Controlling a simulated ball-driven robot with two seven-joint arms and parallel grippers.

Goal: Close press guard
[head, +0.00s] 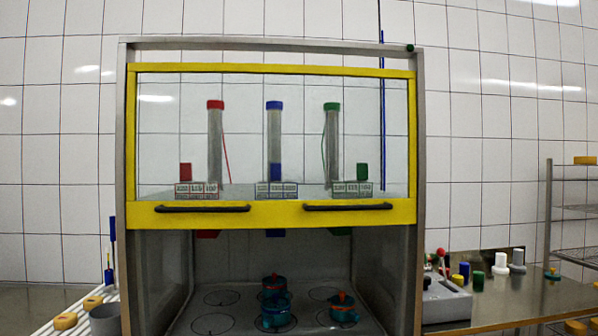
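The press guard (340,214) is a clear pane in a yellow frame, set in the front of a grey press cabinet (421,180). It stands raised, covering the upper part of the front, and the lower part is open. Two black handles, a left one (202,208) and a right one (348,206), sit on its bottom yellow bar. Teal moulds with orange-red tops (343,309) stand on the press floor below, one at the right and others near the middle. Neither of my grippers is in view.
Behind the pane are three press columns with red (215,104), blue (274,105) and green (332,106) tops. A grey cup (104,320) and yellow rounds (65,321) are at lower left. A grey box (446,302) and coloured bottles stand right, near a wire rack (549,215).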

